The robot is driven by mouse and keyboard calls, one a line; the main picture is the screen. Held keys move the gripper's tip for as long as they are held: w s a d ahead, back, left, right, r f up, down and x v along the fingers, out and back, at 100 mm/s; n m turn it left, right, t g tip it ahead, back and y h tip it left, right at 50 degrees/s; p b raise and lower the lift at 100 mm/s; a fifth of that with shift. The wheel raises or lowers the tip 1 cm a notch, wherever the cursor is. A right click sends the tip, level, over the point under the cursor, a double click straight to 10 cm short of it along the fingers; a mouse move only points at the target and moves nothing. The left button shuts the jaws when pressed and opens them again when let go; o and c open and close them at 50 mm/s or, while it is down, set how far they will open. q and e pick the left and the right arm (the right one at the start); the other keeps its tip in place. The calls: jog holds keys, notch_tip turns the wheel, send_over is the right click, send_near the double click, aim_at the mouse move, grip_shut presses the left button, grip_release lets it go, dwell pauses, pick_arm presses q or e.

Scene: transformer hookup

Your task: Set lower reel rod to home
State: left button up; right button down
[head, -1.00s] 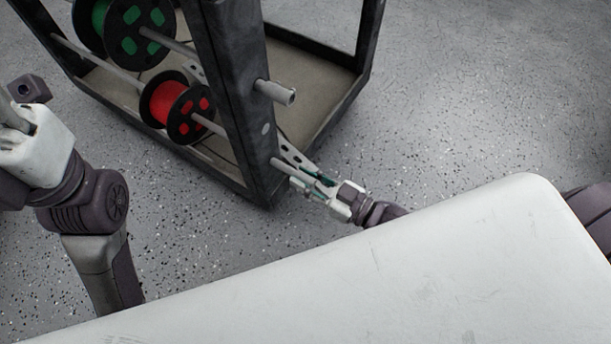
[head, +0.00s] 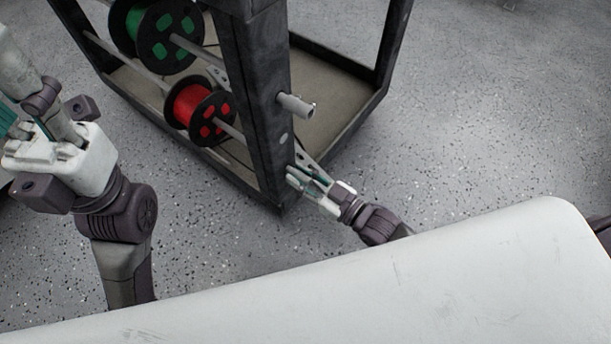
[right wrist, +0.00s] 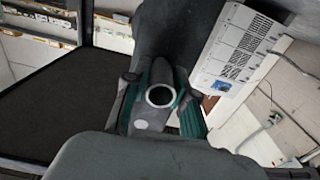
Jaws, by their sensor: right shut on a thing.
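The lower reel rod (head: 231,131) carries the red reel (head: 200,110) and runs to the rack's dark front post (head: 262,100). My right gripper (head: 297,178) is shut on the rod's end, close against the outer side of the post. In the right wrist view, the rod's round hollow end (right wrist: 160,96) sits between the green-padded fingers (right wrist: 159,108). The fingers hide most of the rod outside the post in the head view. My left gripper (head: 58,160) is at the left, away from the rod; its finger opening is not clear.
The upper rod (head: 297,105) sticks out of the post above my right gripper and carries the green reel (head: 157,35). The rack's base frame (head: 340,140) stands on speckled floor (head: 480,120), which is open to the right. My white body panel fills the bottom.

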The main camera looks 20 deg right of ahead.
jog(key=c, duration=1.2)
grip_release()
jog(key=shift+w, duration=0.15)
jog(key=shift+o, duration=1.3)
jog(key=shift+a, duration=0.15)
jog(key=v, duration=1.2)
